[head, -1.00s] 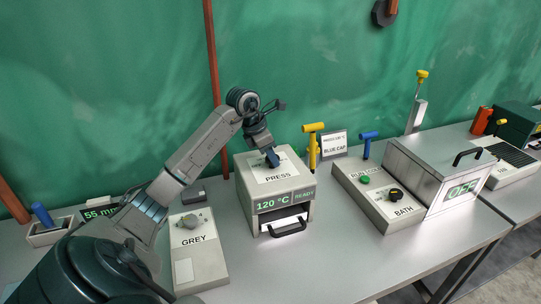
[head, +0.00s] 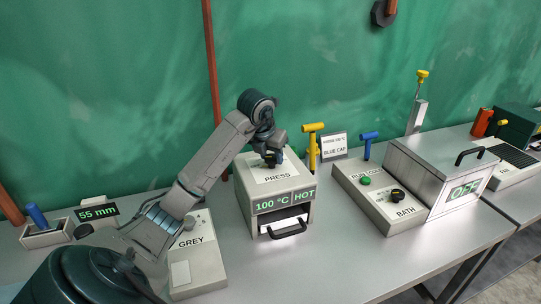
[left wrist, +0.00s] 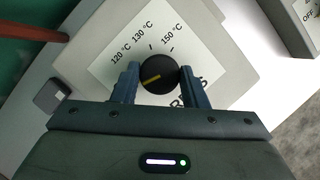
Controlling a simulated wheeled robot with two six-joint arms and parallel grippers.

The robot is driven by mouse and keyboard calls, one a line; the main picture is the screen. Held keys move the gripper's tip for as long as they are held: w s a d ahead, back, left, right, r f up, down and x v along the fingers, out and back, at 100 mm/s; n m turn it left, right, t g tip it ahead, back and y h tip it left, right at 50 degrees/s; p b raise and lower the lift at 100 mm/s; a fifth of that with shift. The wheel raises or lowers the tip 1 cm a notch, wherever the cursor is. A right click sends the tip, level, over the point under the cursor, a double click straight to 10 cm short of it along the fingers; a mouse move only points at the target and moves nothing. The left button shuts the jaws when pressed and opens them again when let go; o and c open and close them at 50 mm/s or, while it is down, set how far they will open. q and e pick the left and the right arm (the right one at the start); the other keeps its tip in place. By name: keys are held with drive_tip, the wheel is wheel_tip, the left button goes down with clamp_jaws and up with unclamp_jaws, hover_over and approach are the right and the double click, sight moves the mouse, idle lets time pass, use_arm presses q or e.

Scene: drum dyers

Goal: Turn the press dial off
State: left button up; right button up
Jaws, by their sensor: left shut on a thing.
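The press (head: 275,185) is a white box on the table. Its front display reads "100 °C" and "HOT". A black handle (head: 287,229) is on its front. My left gripper (head: 272,162) reaches down onto its top. In the left wrist view, the black press dial (left wrist: 158,73) with a yellow pointer line sits between the two fingers of my left gripper (left wrist: 156,82), which is shut on it. Marks 120, 130 and 150 °C show around it; the pointer line lies slanted, away from these marks. Other marks are hidden by the gripper. My right gripper is not in view.
The grey box (head: 195,260) with its knob stands left of the press. A yellow T-handle (head: 313,145) stands just right of it. The bath (head: 440,175), showing "OFF", and its control panel (head: 377,199) are further right. The table front is clear.

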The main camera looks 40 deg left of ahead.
use_arm(q)
drive_tip(key=shift+r+n, duration=0.1)
drive_tip(key=shift+n, duration=0.4)
drive_tip(key=o, duration=1)
drive_tip(key=shift+c, duration=0.2)
drive_tip(key=shift+b+v, duration=0.45)
drive_tip(key=shift+v, duration=0.7)
drive_tip(key=p+v, duration=0.7)
drive_tip(key=v, duration=0.1)
drive_tip(key=shift+d+r, duration=0.15)
drive_tip(key=shift+d, duration=0.05)
drive_tip(key=shift+s, duration=0.1)
